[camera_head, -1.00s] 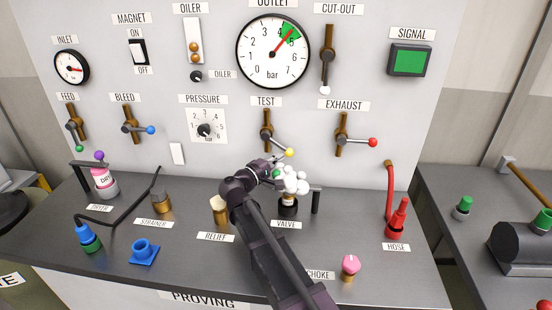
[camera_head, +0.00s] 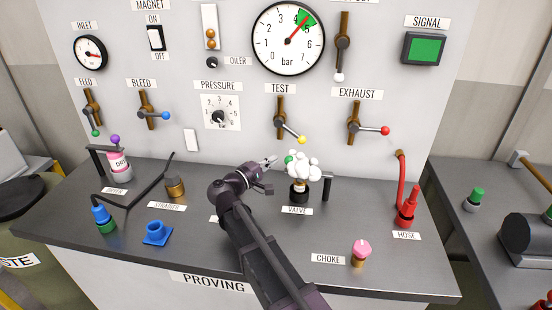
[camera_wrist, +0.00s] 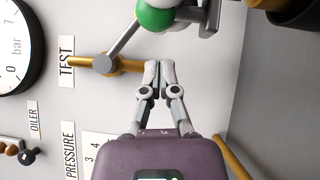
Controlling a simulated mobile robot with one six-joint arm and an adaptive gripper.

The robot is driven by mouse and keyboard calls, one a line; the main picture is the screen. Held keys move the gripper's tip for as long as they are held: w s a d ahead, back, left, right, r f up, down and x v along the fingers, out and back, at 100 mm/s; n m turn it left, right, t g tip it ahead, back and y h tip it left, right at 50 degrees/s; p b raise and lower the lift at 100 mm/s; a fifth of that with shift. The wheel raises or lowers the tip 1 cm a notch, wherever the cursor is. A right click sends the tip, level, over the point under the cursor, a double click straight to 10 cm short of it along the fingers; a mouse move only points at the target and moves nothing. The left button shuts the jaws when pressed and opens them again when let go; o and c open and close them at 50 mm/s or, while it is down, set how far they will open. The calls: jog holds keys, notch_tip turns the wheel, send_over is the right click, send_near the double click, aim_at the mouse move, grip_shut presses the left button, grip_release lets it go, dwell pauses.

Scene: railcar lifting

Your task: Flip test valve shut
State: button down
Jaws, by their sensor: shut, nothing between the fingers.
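The test valve is a brass pipe (camera_head: 280,105) with a grey lever (camera_head: 290,129) and a yellow knob (camera_head: 302,139). It sits on the panel under the TEST label (camera_head: 280,88). The lever slants down to the right, partway between in line with the pipe and across it. My gripper (camera_head: 274,160) is shut and empty, below and left of the yellow knob and apart from it. In the wrist view, the closed fingertips (camera_wrist: 160,65) appear in front of the pipe's end. The lever (camera_wrist: 123,37) shows there too, its knob hidden behind a green ball (camera_wrist: 154,14).
White balls (camera_head: 304,165) and a green ball (camera_head: 289,160) top the bench valve (camera_head: 299,190), close right of my gripper. The exhaust lever (camera_head: 370,129) with its red knob is farther right. The pressure dial (camera_head: 219,116) is left of the test valve.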

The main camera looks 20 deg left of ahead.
jog(key=shift+s+a+f, duration=0.15)
jog(key=shift+s+a, duration=0.15)
jog(key=shift+s, duration=0.3)
jog(key=c, duration=1.4)
grip_release()
jog(key=c, duration=0.7)
grip_release()
jog(key=shift+o, duration=0.2)
jog(key=a+r+n+g+h+p, duration=0.1)
jog(key=a+r+n+p, duration=0.1)
jog(key=n, duration=0.9)
jog(key=a+r+n+g+h+p, duration=0.1)
jog(key=n+p, duration=0.4)
jog(key=n, duration=0.7)
notch_tip(320, 180, up, 3)
jog(key=shift+s+a+f, duration=0.2)
jog(key=shift+s+a, duration=0.2)
jog(key=shift+a, duration=0.2)
jog(key=shift+w+d, duration=0.1)
jog(key=shift+w, duration=0.05)
